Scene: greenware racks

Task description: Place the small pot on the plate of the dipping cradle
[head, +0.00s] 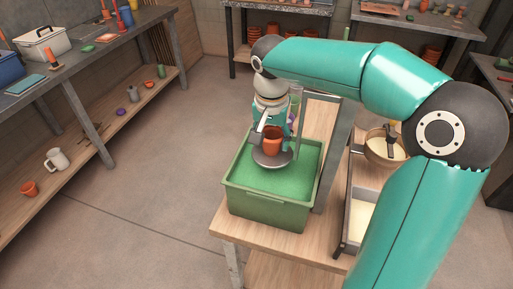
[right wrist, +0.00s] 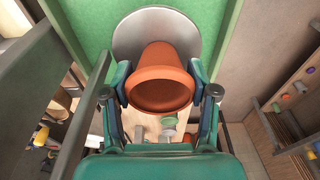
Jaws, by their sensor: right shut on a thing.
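The small terracotta pot (head: 272,142) is upright over the grey round plate (head: 273,160) of the dipping cradle, within the plate's outline. I cannot tell whether the pot's base touches the plate. The cradle's grey frame (head: 322,98) stands at the tub's right. My left gripper is not in view.
A green tub (head: 268,208) of green liquid lies under the plate on a wooden table (head: 232,229). To the right are a round pan (head: 368,152) and a grey-walled tray (head: 347,215). Shelves with pots and tools line the left; the floor between is clear.

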